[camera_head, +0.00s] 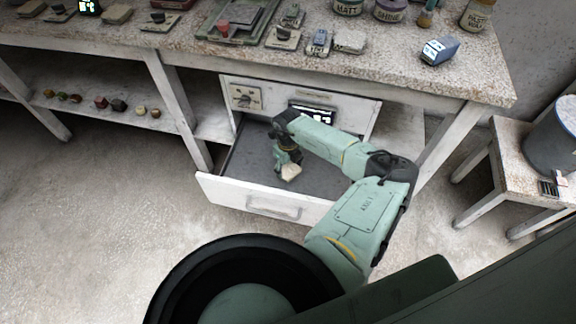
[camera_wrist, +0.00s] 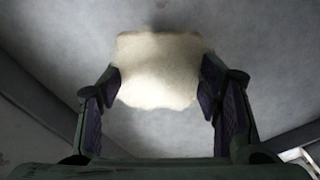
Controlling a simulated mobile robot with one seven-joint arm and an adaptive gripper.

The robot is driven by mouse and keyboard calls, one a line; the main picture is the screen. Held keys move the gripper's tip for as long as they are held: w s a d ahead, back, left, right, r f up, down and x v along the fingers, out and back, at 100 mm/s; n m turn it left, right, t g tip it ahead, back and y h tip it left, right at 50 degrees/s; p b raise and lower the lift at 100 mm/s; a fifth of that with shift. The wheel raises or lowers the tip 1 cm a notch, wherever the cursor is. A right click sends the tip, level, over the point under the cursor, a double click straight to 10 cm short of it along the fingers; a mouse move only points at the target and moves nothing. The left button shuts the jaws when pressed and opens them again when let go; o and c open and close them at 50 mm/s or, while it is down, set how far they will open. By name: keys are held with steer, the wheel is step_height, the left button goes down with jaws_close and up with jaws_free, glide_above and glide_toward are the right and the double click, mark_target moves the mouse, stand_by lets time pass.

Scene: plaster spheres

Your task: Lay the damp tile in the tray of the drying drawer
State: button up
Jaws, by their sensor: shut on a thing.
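The tile (camera_head: 291,172) is a small pale cream piece with uneven edges. My gripper (camera_head: 288,163) is shut on it over the open drawer. In the wrist view the tile (camera_wrist: 158,70) sits between the two dark finger pads of my gripper (camera_wrist: 158,88), with the grey drawer floor behind it. The drying drawer (camera_head: 262,203) is pulled out under the workbench, with a white front and a dark grey tray floor (camera_head: 240,165). I cannot tell how high the tile is above the floor, or whether it touches it.
The speckled workbench (camera_head: 400,75) above the drawer holds jars, blocks and trays. A small blue-grey box (camera_head: 439,50) stands near its right end. A stool with a grey bucket (camera_head: 555,140) is at right. The tray floor around the tile looks bare.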

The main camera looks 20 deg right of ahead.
steer(key=shift+f+b, duration=0.45)
steer(key=shift+f, duration=0.25)
stand_by(0.6)
steer(key=o, duration=1.4)
steer(key=shift+r+p, duration=2)
steer(key=shift+r, duration=0.1)
